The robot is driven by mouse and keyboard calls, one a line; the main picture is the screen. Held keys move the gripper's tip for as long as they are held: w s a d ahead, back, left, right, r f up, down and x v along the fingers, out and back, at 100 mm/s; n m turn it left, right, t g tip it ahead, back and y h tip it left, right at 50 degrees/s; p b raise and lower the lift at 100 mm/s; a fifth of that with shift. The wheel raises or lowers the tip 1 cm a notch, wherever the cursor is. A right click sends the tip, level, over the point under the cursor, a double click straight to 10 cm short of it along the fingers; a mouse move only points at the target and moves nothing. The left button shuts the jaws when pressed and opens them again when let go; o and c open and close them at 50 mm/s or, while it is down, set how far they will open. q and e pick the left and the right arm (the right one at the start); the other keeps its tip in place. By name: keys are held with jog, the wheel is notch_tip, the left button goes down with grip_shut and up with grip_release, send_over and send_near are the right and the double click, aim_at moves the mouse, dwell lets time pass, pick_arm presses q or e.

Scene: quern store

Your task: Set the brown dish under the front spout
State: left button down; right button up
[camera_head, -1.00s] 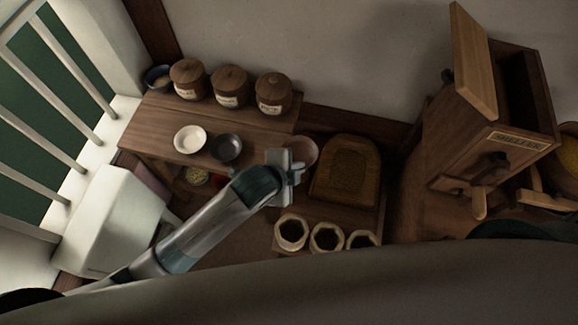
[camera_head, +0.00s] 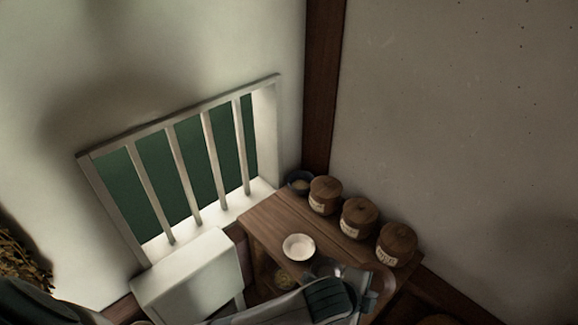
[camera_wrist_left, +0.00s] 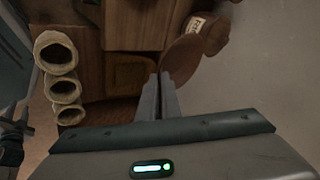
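The brown dish (camera_head: 381,279) shows in the head view just beyond my left gripper (camera_head: 364,294), at the near right end of the wooden shelf. In the left wrist view the dish (camera_wrist_left: 183,58) is a round brown disc, seen at a tilt at the fingertips. The fingers of my left gripper (camera_wrist_left: 165,78) are close together with the dish's edge between them. The mill and its front spout are not in the head view now, and I cannot make out a spout in the wrist view.
A white bowl (camera_head: 298,247) stands on the wooden shelf (camera_head: 270,224). Several lidded jars (camera_head: 358,217) and a dark bowl (camera_head: 300,181) line its back. A barred window (camera_head: 190,170) is behind. In the wrist view, open sacks (camera_wrist_left: 62,88) stand at the left.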

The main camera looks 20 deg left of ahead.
pick_arm(q)
jog(key=w+a+r+n+y, duration=0.1)
jog(key=a+r+n, duration=0.1)
jog(key=a, duration=0.5)
jog(key=w+a+r+n+y, duration=0.1)
jog(key=a+r+n, duration=0.1)
jog(key=a+r, duration=0.3)
jog(key=w+a+r+n+t+y, duration=0.1)
jog(key=a+r, duration=0.3)
jog(key=a, duration=0.5)
jog(key=shift+w+a+n+y, duration=0.2)
jog(key=shift+a+n+y, duration=0.15)
jog(key=shift+n+y, duration=0.35)
jog(key=shift+s, duration=0.1)
